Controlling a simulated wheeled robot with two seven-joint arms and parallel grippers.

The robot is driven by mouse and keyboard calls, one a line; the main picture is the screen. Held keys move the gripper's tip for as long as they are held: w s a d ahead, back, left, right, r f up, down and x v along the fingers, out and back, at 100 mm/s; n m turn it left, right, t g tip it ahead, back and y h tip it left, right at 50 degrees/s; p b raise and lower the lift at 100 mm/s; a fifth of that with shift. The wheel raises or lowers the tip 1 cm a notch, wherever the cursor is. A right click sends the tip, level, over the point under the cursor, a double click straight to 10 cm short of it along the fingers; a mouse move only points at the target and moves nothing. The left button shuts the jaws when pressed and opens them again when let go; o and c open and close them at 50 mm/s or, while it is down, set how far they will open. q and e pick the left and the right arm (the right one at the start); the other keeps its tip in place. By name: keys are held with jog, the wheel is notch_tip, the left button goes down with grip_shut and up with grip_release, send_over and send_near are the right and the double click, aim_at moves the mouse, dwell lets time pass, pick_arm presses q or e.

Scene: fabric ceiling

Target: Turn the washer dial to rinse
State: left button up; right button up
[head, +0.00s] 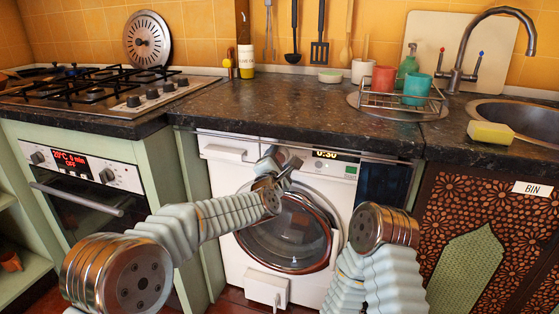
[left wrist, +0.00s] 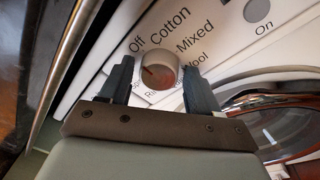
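The washer (head: 226,172) is a white front-loader under the dark counter. Its dial (left wrist: 158,72) is a round silver knob with a reddish-brown face. Labels around it read Off, Cotton, Mixed and Wool; lower labels are partly hidden, one starting "Ri". A dark mark on the dial's face lies toward its upper left, on the Off side. My left gripper (left wrist: 157,85) has one finger on each side of the dial, very close to it, with thin gaps showing. In the head view my left gripper (head: 288,165) hides the dial. My right gripper is out of view.
The washer's round door (head: 287,235) is shut below the dial, and a lit display (head: 326,155) is right of it. An On button (left wrist: 256,10) sits near the dial. The oven (head: 85,185) stands left, the bin cupboard (head: 490,230) right. The counter edge (head: 290,143) overhangs above.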

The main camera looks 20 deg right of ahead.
pick_arm(q)
jog(key=c, duration=0.8)
